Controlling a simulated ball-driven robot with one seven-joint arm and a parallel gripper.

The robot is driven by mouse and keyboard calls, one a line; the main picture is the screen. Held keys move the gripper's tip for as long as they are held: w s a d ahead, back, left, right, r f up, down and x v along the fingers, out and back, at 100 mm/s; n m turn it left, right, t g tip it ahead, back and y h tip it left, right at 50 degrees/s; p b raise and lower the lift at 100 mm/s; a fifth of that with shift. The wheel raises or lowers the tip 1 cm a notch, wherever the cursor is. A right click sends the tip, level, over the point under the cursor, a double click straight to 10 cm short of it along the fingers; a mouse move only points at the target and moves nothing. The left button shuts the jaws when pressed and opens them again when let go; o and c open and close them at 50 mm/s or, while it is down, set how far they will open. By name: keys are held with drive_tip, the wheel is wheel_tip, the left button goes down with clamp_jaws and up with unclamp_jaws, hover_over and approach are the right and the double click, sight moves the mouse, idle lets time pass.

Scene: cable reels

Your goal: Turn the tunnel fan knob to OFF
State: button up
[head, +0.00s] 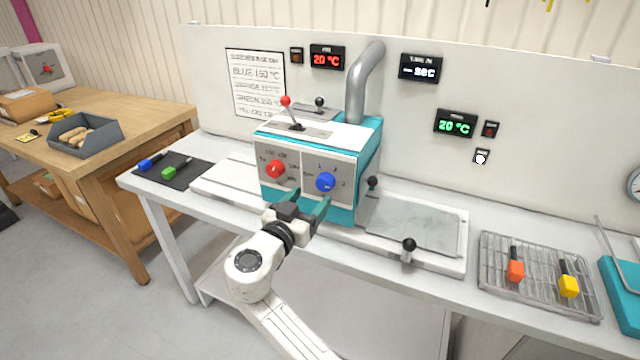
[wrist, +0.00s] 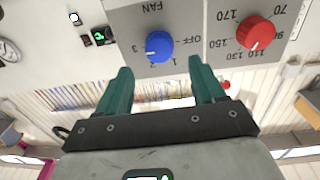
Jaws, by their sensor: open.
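The tunnel fan knob is the blue knob (head: 326,182) on the right of the teal and white machine's front panel (head: 308,165). The wrist view is upside down and shows the blue knob (wrist: 159,46) with FAN, OFF, 1, 2 and 3 printed around it. A small pale mark on it seems to face the 2 to 3 side, not OFF, but I cannot read it surely. My gripper (head: 299,203) is open and empty in front of the panel, below the knobs. In the wrist view its two green fingers (wrist: 163,75) stand apart, with the blue knob beyond their tips.
A red temperature knob (head: 275,169) sits left of the blue one. Levers (head: 291,112) and a grey duct (head: 364,85) rise from the machine's top. A flat plate (head: 412,222) and a wire rack (head: 540,275) lie to the right.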

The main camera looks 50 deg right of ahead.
sight(322, 185)
drive_tip(key=p+x, duration=0.1)
drive_tip(key=x, duration=0.5)
drive_tip(key=shift+s, duration=0.1)
drive_tip(key=c, duration=1.1)
